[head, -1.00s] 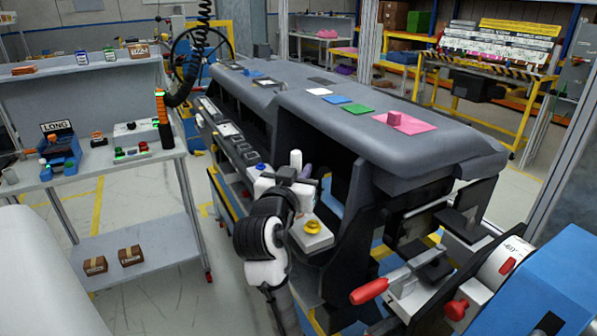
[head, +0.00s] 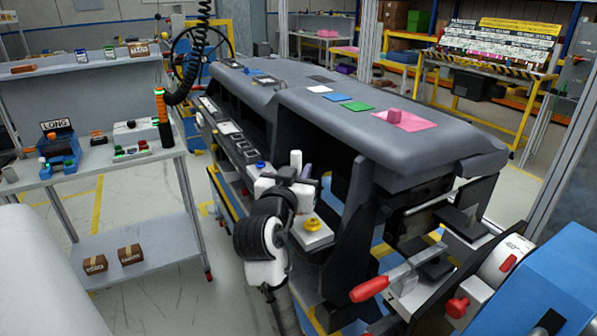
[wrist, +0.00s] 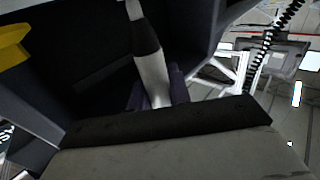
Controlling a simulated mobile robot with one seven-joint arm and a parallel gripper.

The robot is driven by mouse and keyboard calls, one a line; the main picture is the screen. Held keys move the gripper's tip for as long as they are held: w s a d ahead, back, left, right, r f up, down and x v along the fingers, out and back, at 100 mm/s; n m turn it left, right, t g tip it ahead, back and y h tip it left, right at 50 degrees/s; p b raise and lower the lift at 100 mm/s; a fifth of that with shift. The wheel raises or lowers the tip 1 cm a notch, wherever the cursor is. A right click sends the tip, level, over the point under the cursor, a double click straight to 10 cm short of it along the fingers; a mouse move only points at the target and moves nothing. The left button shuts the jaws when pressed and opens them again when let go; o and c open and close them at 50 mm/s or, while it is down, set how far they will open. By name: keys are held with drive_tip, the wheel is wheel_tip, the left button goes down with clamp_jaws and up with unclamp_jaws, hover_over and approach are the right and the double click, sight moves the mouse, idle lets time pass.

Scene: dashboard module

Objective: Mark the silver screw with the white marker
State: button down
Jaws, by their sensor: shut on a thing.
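A white marker (head: 296,160) stands roughly upright at the end of my arm in the head view. In the wrist view the white marker (wrist: 152,75) has a dark band and rises from between my gripper's purple-grey fingers. My gripper (head: 302,176) is shut on it, in front of the dashboard's near side. The fingers (wrist: 160,95) are partly hidden behind a dark edge in the wrist view. I cannot make out the silver screw in either view; it is too small or hidden.
The grey dashboard module (head: 370,125) fills the middle, with coloured squares on top. A yellow knob (head: 312,224) sits on a pale block right of my arm. A red-handled clamp (head: 370,289) is at lower right. A workbench (head: 120,165) stands left across open floor.

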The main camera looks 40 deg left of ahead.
sight(294, 157)
drive_tip(key=shift+r, duration=0.1)
drive_tip(key=shift+r+p, duration=2.1)
drive_tip(key=shift+r, duration=0.35)
drive_tip(key=shift+f, duration=0.15)
